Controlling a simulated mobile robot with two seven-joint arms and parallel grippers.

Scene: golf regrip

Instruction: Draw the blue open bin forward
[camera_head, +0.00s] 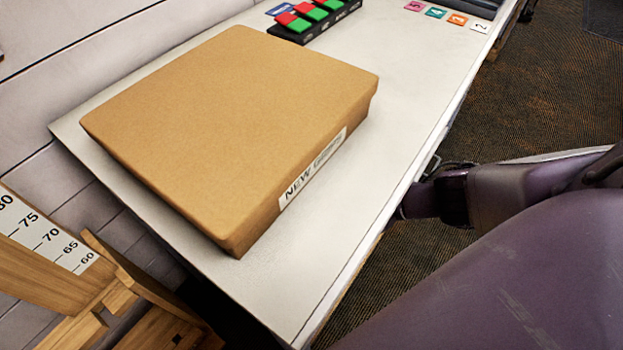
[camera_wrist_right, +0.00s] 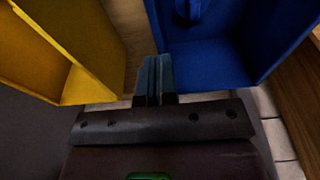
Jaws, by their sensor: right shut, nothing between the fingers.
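The blue open bin (camera_wrist_right: 210,62) fills the upper right of the right wrist view, with its open side towards the camera. A blue part or item (camera_wrist_right: 190,10) shows inside it at the top edge; I cannot tell which it is. My right gripper (camera_wrist_right: 158,72) is shut and empty, with its fingertips at the bin's left edge. I cannot tell whether they touch it. In the head view my right arm reaches in from the right to the table's edge, and its gripper and the blue bin are hidden. My left gripper is not in view.
A yellow bin (camera_wrist_right: 75,45) stands left of the blue one, with a wooden strip (camera_wrist_right: 128,35) between them. Above is a white table (camera_head: 415,95) bearing a large cardboard box (camera_head: 235,120) labelled "NEW GRIPS". A wooden stand with a scale (camera_head: 50,235) is at lower left.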

